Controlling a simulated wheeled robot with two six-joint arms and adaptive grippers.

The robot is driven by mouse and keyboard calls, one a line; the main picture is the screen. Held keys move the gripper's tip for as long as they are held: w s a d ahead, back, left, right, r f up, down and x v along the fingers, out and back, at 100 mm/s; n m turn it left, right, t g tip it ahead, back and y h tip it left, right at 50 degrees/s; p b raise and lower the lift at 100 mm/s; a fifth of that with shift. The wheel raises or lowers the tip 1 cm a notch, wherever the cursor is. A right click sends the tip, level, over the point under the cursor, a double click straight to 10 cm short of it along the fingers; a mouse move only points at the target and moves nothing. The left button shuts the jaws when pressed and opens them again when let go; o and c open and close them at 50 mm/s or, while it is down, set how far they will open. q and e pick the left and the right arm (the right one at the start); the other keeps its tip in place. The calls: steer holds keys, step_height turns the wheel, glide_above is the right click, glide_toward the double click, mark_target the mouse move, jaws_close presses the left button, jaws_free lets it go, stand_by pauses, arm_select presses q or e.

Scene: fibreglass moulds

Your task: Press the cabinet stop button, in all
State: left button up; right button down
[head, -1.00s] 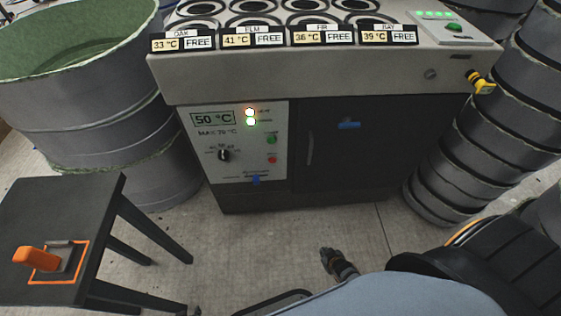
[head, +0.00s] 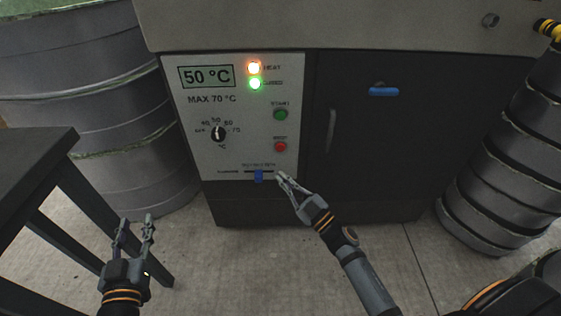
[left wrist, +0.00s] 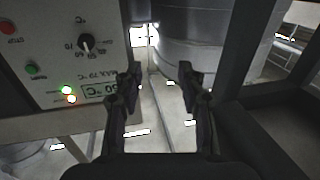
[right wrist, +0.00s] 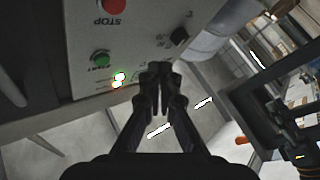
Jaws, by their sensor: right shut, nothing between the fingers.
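The red stop button (head: 280,146) is on the light control panel (head: 200,150) of the cabinet, below the green start button (head: 281,114). The stop button also shows at the top of the right wrist view (right wrist: 113,6) and at the left edge of the left wrist view (left wrist: 9,28). My right gripper (head: 281,177) is shut and empty, its tips a little below the stop button in the head view and apart from it in the right wrist view (right wrist: 160,68). My left gripper (head: 134,222) is open and empty, low at the left, away from the panel.
A dark table (head: 35,160) stands left. Grey drums (head: 95,90) stand behind it.

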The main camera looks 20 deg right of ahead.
mark_target(280, 148)
arm_select(q)
steer(key=shift+r, duration=0.2)
arm_select(e)
steer(key=shift+a+r, duration=0.1)
steer(key=shift+r, duration=0.1)
arm_select(q)
steer(key=shift+r, duration=0.1)
steer(key=s+r+t+h+b, duration=0.1)
steer(key=r+t, duration=0.3)
steer(key=r, duration=0.5)
steer(key=s+r+m+t+b, duration=0.1)
steer(key=s+r+t, duration=0.3)
steer(key=r, duration=0.5)
steer(key=shift+d+r+t+h, duration=0.15)
steer(key=shift+r+t+h, duration=0.25)
steer(key=shift+t, duration=0.3)
arm_select(e)
steer(key=shift+w+d, duration=0.4)
steer(key=shift+w, duration=1)
steer(key=shift+w+d, duration=0.45)
steer(key=shift+w, duration=1)
steer(key=shift+w+d, duration=0.4)
steer(key=shift+w, duration=1)
steer(key=shift+w, duration=0.1)
arm_select(q)
steer(key=shift+r, duration=0.15)
arm_select(e)
steer(key=shift+w+d, duration=0.1)
steer(key=shift+w, duration=0.15)
